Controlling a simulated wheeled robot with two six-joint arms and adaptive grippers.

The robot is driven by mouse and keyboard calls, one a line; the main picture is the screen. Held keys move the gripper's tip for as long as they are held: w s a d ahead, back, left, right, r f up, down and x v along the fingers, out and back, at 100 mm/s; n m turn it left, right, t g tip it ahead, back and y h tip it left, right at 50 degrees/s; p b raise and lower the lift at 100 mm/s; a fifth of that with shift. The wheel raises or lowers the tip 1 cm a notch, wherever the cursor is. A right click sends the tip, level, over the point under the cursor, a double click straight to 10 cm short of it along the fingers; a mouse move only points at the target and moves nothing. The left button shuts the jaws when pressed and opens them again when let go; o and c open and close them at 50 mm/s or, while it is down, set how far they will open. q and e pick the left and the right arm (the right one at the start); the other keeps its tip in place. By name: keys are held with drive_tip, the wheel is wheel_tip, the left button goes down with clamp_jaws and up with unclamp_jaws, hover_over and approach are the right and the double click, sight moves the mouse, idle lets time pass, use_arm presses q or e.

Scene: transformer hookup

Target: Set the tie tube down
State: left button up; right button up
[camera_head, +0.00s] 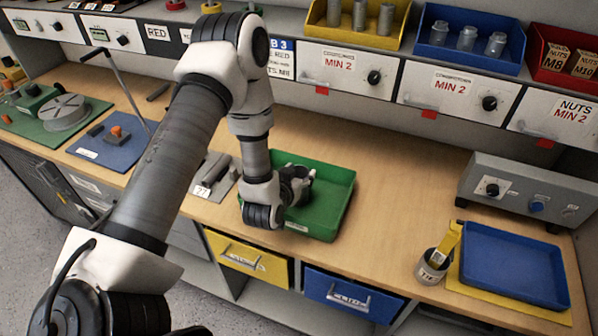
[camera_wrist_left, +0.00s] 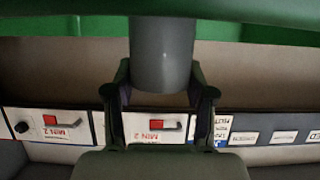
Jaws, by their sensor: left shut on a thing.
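My left gripper (camera_head: 298,184) is low at the green tray (camera_head: 335,208) on the bench in the head view. In the left wrist view my left gripper (camera_wrist_left: 160,98) is shut on a smooth grey tube (camera_wrist_left: 163,50), with one finger on each side. The tube's far end meets the green band at the top of that view; I cannot tell whether it touches the tray. In the head view the arm and gripper hide most of the tube. My right gripper is not in view.
A grey control box (camera_head: 530,190) stands behind. Bins line the shelf above. The bench between green tray and can is clear.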

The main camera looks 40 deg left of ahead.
use_arm(q)
drive_tip(key=shift+s, duration=0.15)
drive_tip(key=shift+f+b, duration=0.15)
drive_tip(key=shift+b, duration=0.15)
drive_tip(key=o, duration=1.1)
drive_tip(key=shift+o, duration=0.3)
